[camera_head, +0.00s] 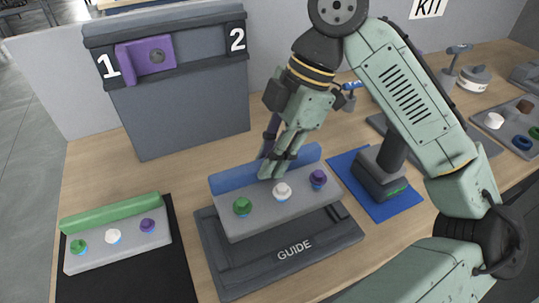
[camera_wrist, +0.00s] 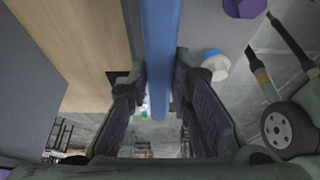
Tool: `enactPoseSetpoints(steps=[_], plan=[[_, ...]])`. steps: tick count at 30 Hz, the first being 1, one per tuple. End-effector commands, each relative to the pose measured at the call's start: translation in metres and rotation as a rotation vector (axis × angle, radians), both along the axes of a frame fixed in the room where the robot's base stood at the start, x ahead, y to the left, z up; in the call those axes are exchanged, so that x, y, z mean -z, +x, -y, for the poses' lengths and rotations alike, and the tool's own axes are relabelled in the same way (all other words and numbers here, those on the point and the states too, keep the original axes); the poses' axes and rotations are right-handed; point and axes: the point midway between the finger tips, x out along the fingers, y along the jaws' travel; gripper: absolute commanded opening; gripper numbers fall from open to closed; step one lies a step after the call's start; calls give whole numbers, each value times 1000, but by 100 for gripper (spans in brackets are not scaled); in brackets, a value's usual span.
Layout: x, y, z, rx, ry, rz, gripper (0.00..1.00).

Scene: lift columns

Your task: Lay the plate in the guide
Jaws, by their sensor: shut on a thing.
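The plate (camera_head: 262,213) is grey, with a blue bar (camera_head: 234,178) along its back edge and green, white and purple knobs on its face. My gripper (camera_head: 272,172) is shut on the blue bar near its middle. In the wrist view the bar (camera_wrist: 163,60) runs between the two fingers (camera_wrist: 160,88), with the white knob (camera_wrist: 215,66) at right. The dark guide (camera_head: 290,262) lies on the table under the plate, its label side showing in front. The plate covers the guide's rear part; I cannot tell whether they touch.
A similar plate with a green bar (camera_head: 110,212) lies on a black mat (camera_head: 125,275) at left. A grey stand (camera_head: 180,110) marked 1 and 2 holds a purple piece (camera_head: 147,55). A dark block (camera_head: 378,175) stands on a blue mat (camera_head: 372,203) at right, close to my arm.

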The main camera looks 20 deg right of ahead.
Motion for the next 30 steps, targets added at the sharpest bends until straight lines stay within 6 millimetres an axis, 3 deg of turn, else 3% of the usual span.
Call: enactPoseSetpoints(steps=[11,30], plan=[[9,1,1,4,1,0,0],[57,1,1,4,-1,0,0]])
